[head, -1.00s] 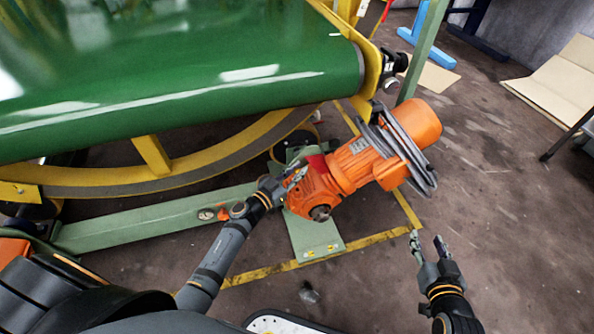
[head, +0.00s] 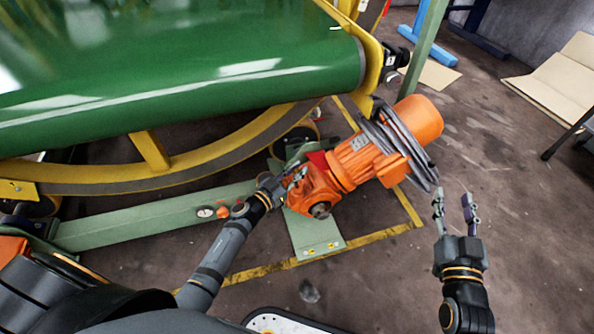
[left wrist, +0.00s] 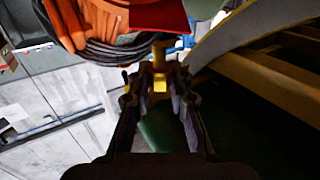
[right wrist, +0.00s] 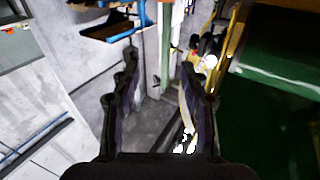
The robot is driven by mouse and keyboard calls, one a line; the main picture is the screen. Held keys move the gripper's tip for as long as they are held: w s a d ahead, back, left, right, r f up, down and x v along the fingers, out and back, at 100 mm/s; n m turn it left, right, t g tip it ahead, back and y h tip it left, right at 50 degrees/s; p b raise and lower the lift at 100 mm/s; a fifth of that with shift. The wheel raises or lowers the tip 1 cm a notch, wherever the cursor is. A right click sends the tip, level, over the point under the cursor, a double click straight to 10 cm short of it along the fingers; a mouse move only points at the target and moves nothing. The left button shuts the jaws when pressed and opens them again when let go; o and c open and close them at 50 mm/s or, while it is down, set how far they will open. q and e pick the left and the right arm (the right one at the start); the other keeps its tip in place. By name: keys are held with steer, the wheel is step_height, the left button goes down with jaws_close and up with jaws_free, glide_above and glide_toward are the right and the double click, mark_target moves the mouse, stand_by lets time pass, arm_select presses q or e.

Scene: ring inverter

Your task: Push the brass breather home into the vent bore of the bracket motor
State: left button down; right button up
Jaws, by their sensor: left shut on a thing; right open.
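The orange bracket motor (head: 352,163) lies slantwise on a green bracket plate beside the conveyor, with grey cable coiled round it. Its orange housing also shows at the top of the left wrist view (left wrist: 98,22). My left gripper (head: 297,174) is at the motor's near-left end, by a red patch. In the left wrist view my left gripper (left wrist: 160,92) is shut on the small brass breather (left wrist: 160,82). The vent bore cannot be made out, nor whether the breather touches the motor. My right gripper (head: 453,198) is open and empty, right of the motor, fingers pointing away from me.
The green conveyor belt (head: 180,70) with its yellow curved frame stands behind and left of the motor. A green floor beam (head: 150,222) runs along the left. A green post (head: 423,45) stands behind the motor. Bare floor lies around my right gripper.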

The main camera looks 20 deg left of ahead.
arm_select(q)
steer(key=shift+f+b, duration=0.5)
steer(key=shift+f, duration=0.25)
steer(key=shift+f+b, duration=0.5)
steer(key=shift+f, duration=0.2)
arm_select(e)
steer(key=s+r+t+y, duration=0.1)
steer(key=s+r+t, duration=0.2)
steer(key=r, duration=0.6)
steer(key=s+r+n+t+y, duration=0.1)
steer(key=s+r+t, duration=0.1)
steer(key=r+t, duration=0.4)
steer(key=shift+s+a+r+n, duration=0.2)
steer(key=shift+s+r+n, duration=0.15)
steer(key=shift+r, duration=1.3)
steer(key=shift+r, duration=0.25)
arm_select(q)
steer(key=shift+p, duration=0.35)
arm_select(e)
steer(key=shift+r, duration=0.1)
steer(key=shift+r, duration=0.25)
arm_select(q)
steer(key=shift+p, duration=0.3)
arm_select(e)
steer(key=shift+r, duration=0.1)
